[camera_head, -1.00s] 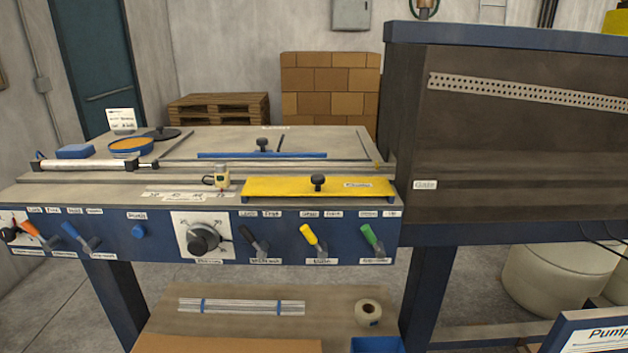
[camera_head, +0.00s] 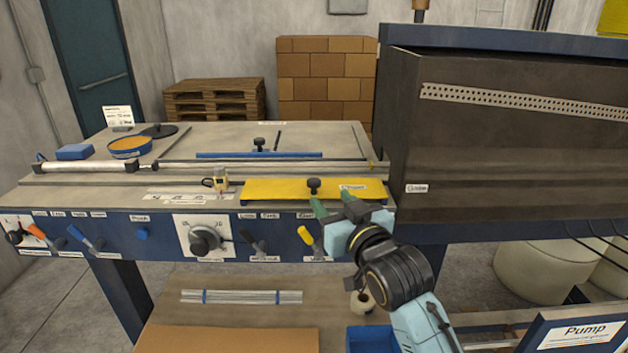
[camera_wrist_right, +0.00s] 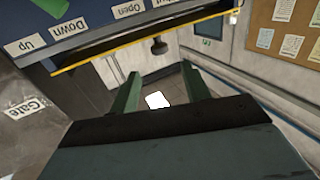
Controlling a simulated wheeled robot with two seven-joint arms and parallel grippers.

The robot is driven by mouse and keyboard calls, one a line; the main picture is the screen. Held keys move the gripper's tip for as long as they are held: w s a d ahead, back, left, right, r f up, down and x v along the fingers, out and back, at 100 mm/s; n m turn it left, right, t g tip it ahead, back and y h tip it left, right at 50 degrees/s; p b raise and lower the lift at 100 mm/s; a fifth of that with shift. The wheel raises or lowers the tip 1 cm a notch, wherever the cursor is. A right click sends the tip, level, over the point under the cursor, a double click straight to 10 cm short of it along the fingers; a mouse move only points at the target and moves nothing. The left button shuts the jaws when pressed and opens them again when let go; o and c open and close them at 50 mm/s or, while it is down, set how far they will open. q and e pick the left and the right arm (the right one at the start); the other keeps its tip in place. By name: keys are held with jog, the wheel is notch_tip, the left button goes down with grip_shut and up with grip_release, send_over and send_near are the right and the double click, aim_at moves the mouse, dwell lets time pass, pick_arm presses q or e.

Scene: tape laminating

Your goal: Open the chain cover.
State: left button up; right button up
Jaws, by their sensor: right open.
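The chain cover is a flat yellow plate (camera_head: 275,189) on the right part of the machine's top, lying flat, with a label on it. A black knob (camera_head: 313,185) stands up from it. My right gripper (camera_head: 330,204) is in front of the cover's front edge, just below and right of the knob, open and empty. In the right wrist view the open fingers (camera_wrist_right: 160,90) point toward the black knob (camera_wrist_right: 158,46), which is apart from them, and the cover shows as a thin yellow edge (camera_wrist_right: 150,40). My left gripper is not in view.
The front panel has a dial (camera_head: 204,240) and several coloured levers, including a yellow one (camera_head: 308,238) beside my right gripper. The dark gate housing (camera_head: 450,150) rises right of the cover. A lower shelf holds bundled rods (camera_head: 240,297) and a blue bin (camera_head: 368,338).

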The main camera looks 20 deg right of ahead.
aim_at(317, 184)
jog(key=w, duration=0.6)
jog(key=w+a, duration=0.1)
jog(key=w, duration=0.2)
jog(key=shift+w, duration=0.2)
grip_shut()
